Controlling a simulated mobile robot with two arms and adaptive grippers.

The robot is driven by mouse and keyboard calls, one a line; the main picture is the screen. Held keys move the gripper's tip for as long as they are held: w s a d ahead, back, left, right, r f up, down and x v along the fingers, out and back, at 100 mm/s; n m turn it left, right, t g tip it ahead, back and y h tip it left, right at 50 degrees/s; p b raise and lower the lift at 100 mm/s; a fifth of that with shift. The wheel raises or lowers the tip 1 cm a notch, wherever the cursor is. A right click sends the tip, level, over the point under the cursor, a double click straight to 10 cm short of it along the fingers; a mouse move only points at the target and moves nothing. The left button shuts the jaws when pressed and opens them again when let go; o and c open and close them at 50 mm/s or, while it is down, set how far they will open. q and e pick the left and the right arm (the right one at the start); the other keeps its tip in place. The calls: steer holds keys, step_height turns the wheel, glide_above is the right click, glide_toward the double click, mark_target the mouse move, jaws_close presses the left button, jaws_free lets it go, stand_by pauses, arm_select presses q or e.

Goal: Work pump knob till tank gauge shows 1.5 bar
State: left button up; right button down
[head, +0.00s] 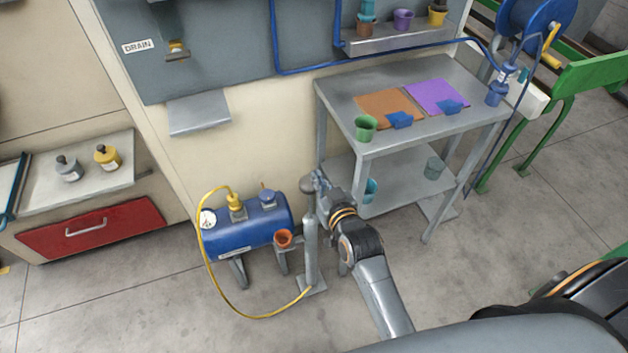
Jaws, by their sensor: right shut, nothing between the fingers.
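A blue tank (248,232) stands on grey legs on the floor. A small round white gauge (207,220) is on its left end; its reading is too small to tell. A grey upright pump (310,250) stands right of the tank, with a yellow hose (215,290) looping from its base to the tank's top. A round grey pump knob (307,185) shows above the pump. My right gripper (318,184) is shut and empty right beside the knob; whether they touch is unclear. My left gripper is not in view.
A grey metal table (450,75) with orange and purple sheets and a green cup (365,128) stands behind my right arm. A red drawer (92,228) is at left. The front-left floor is clear.

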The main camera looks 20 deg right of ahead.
mark_target(311, 200)
steer(key=x, duration=0.3)
steer(key=shift+w, duration=0.4)
steer(key=f, duration=0.3)
steer(key=shift+s, duration=0.2)
steer(key=shift+f, duration=0.6)
step_height(311, 200, down, 10)
steer(key=b, duration=0.6)
steer(key=shift+s, duration=0.15)
